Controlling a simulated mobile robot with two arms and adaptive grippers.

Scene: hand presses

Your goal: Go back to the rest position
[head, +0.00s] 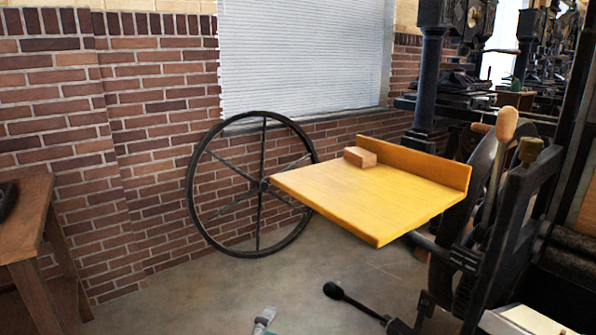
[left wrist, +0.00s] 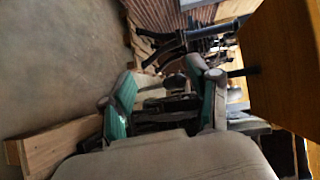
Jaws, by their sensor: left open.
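My left gripper (left wrist: 166,92) shows in the left wrist view with its two teal-padded fingers spread apart. Nothing is held between them; the floor and dark machine parts show behind. In the head view, a small grey and teal gripper part (head: 265,320) shows at the bottom edge, low in front of the press; I cannot tell from that view alone which arm it belongs to. My right gripper is not clearly seen in either view.
A yellow wooden board (head: 370,195) with a small wood block (head: 360,157) juts from the hand press (head: 520,190) at right. A large spoked wheel (head: 190,185) stands by the brick wall. A wooden table (head: 30,215) is at left. Floor between is clear.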

